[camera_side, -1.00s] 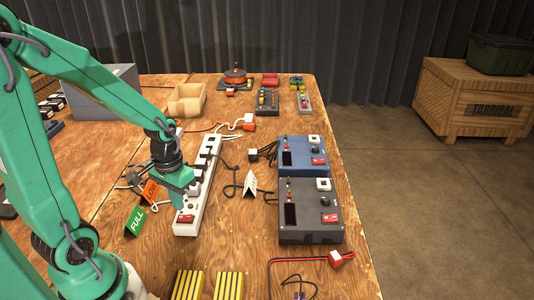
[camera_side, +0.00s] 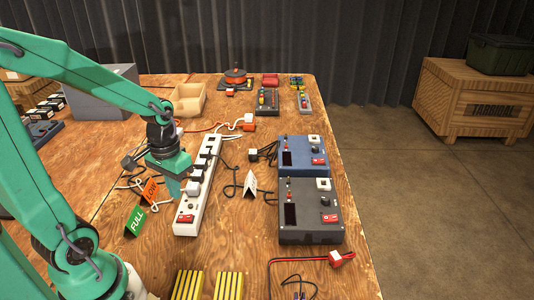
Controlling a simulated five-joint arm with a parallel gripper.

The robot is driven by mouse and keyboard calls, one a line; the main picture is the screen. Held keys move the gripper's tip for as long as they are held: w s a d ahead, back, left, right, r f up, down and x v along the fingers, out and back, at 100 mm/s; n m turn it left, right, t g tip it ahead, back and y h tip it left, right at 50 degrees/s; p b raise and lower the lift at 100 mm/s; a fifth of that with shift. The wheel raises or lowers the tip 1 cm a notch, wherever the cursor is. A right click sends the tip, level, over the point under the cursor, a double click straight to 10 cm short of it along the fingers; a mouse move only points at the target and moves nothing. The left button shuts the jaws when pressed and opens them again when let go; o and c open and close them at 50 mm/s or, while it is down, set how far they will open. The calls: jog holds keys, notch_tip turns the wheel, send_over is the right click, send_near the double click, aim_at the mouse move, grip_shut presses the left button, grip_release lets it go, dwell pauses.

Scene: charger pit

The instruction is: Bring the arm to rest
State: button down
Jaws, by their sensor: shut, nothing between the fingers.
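My gripper (camera_side: 174,196) points down over the left side of the white power strip (camera_side: 190,222), near its front end. Its jaws are shut with nothing seen between them. The fingertips are small and partly hard to make out against the strip and table. The strip holds several plugs and has a red switch (camera_side: 185,218) at its near end. The green FULL sign (camera_side: 136,219) and the orange LOW sign (camera_side: 151,190) stand just left of the gripper.
A blue charger box (camera_side: 303,155) and a grey charger box (camera_side: 311,212) stand right of the strip. A blank white tent card (camera_side: 250,185) stands between. Yellow-striped blocks (camera_side: 228,286) lie at the front. Cables cross the table. Bare wood (camera_side: 235,245) shows in front of the strip.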

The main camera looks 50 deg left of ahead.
jog(key=shift+r, duration=0.1)
jog(key=s+d+r+m+t, duration=0.2)
jog(key=d+r+t, duration=0.3)
jog(key=r, duration=0.7)
jog(key=shift+d+r+m+t, duration=0.3)
jog(key=shift+d+r+m, duration=0.15)
jog(key=shift+d, duration=0.75)
